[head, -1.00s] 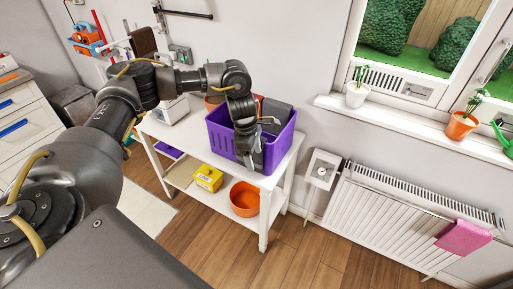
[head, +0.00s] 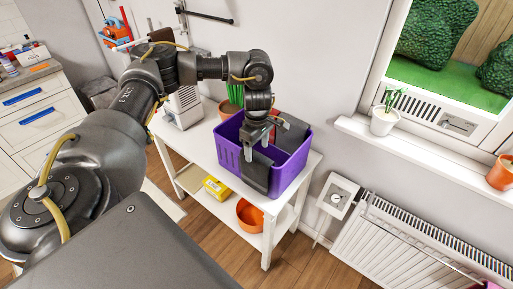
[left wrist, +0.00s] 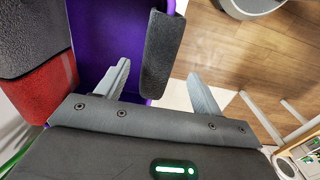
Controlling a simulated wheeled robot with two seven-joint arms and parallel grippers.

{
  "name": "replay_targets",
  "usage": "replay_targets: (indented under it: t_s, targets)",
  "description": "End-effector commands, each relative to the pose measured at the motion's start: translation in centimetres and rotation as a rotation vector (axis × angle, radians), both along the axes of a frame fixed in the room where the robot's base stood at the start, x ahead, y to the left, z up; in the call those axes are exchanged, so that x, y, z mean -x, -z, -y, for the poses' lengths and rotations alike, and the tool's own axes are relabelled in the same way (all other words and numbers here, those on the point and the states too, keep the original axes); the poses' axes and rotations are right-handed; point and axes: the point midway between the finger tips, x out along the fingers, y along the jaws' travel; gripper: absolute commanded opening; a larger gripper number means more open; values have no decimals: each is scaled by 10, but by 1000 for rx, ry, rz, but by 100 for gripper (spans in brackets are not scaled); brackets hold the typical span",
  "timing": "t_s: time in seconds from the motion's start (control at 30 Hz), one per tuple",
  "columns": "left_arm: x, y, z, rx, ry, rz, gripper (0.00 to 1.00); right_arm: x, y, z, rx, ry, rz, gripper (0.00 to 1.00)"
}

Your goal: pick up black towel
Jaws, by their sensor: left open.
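A black towel (head: 257,174) hangs over the front rim of a purple basket (head: 289,179) on a white table. In the left wrist view the towel (left wrist: 162,52) lies over the basket's edge (left wrist: 92,45), between the two fingers and beyond their tips. My left gripper (head: 257,150) is open at the top of this towel, with one finger on the basket's inner side and one on its outer side. The left wrist view also shows the open left gripper (left wrist: 158,70). I cannot tell whether the fingers touch the towel. My right gripper is not in view.
A dark grey towel (left wrist: 32,35) and a red towel (left wrist: 45,88) lie in the basket. The lower shelf holds a yellow box (head: 217,189) and an orange bowl (head: 249,215). A radiator (head: 400,240) stands to the right. Floor (head: 310,262) shows in front.

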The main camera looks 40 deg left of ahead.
Motion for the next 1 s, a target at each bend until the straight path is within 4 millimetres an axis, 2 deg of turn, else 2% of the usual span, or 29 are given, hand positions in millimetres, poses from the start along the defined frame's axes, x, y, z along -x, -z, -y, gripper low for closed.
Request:
replay_targets:
  t_s: [0.03,0.2,0.47,0.63,0.8,1.0]
  targets:
    - [1,10,1,0,0,-4,67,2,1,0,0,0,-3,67]
    - [1,28,-1,-1,-2,-2,67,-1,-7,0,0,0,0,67]
    - [2,36,-2,-1,-3,-2,67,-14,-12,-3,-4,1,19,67]
    - [4,57,-4,-3,-5,-5,67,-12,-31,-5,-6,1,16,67]
    - [4,80,-4,-1,-5,-2,67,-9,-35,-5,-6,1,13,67]
    - [3,86,-5,-1,-5,1,67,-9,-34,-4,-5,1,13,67]
